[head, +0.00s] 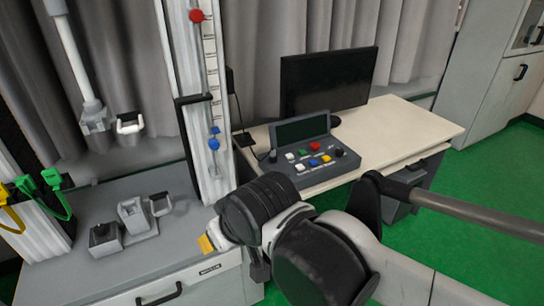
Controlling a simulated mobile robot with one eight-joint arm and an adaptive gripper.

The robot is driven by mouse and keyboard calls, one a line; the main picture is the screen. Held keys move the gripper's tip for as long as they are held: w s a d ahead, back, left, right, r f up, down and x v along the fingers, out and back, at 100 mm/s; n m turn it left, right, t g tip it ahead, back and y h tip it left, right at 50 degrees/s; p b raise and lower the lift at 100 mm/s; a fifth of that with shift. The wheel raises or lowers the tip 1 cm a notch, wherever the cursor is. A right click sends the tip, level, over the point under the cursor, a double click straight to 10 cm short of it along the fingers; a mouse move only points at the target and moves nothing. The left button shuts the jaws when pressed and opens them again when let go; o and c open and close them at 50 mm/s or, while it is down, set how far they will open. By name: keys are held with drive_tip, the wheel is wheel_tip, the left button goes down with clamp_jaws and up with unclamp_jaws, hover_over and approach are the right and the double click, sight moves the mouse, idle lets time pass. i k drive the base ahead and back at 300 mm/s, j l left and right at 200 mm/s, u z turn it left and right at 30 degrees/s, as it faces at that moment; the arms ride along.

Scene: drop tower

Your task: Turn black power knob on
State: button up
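A grey control box (318,172) with a dark screen (301,130) stands on the pale desk. A small round black knob (338,153) sits at the right end of its button panel. Its on or off setting is too small to read. White, green, red, blue and yellow buttons lie to the left of the knob. My arm reaches in from the right, in front of and below the box. The arm's end lies to the lower left of the box, apart from the knob in the picture. My gripper's fingers are not clearly visible behind the arm links.
A black monitor (328,82) stands behind the box on the desk (415,128). A tall white column (203,100) with red and blue knobs rises at the left. A grey bench (160,240) with small holders is at the lower left. Green floor is free at the right.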

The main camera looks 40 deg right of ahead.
sight(339, 152)
drive_tip(key=z, duration=1.4)
